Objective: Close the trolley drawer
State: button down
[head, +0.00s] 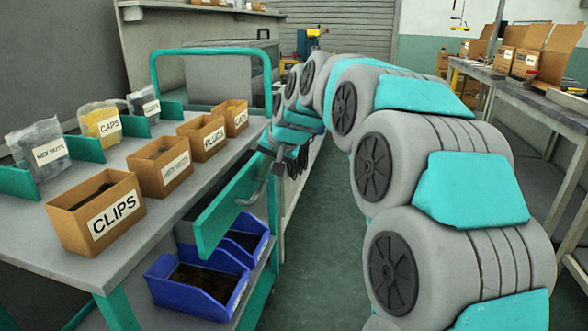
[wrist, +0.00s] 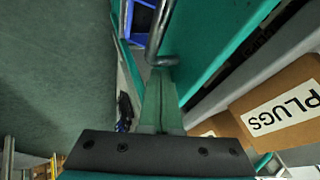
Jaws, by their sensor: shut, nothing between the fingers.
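The trolley (head: 60,240) stands at the left in the head view, with a grey top and teal frame. Its drawer (head: 228,208) has a teal front and stands out from under the top, so it is open. A grey metal handle (head: 252,192) is on the drawer front. My gripper (head: 289,168) is beside the far end of the drawer front. In the wrist view the fingers (wrist: 161,78) are shut and empty. Their tips are close to the end of the handle (wrist: 158,40) and the drawer front (wrist: 215,45); I cannot tell whether they touch.
Cardboard bins, among them the CLIPS bin (head: 97,212) and PLUGS bin (head: 203,136), and bags stand on the trolley top. Blue bins (head: 200,280) sit on the shelf below the drawer. A bench (head: 545,110) with boxes is at the right. Green floor (head: 318,215) is clear between.

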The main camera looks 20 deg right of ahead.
aim_at(248, 162)
jog(key=shift+w+a+p, duration=0.15)
jog(key=shift+w+a, duration=0.55)
jog(key=shift+a, duration=0.35)
jog(key=shift+w+a+p, duration=0.15)
jog(key=shift+w+a, duration=0.55)
jog(key=shift+a, duration=0.3)
jog(key=shift+r, duration=0.1)
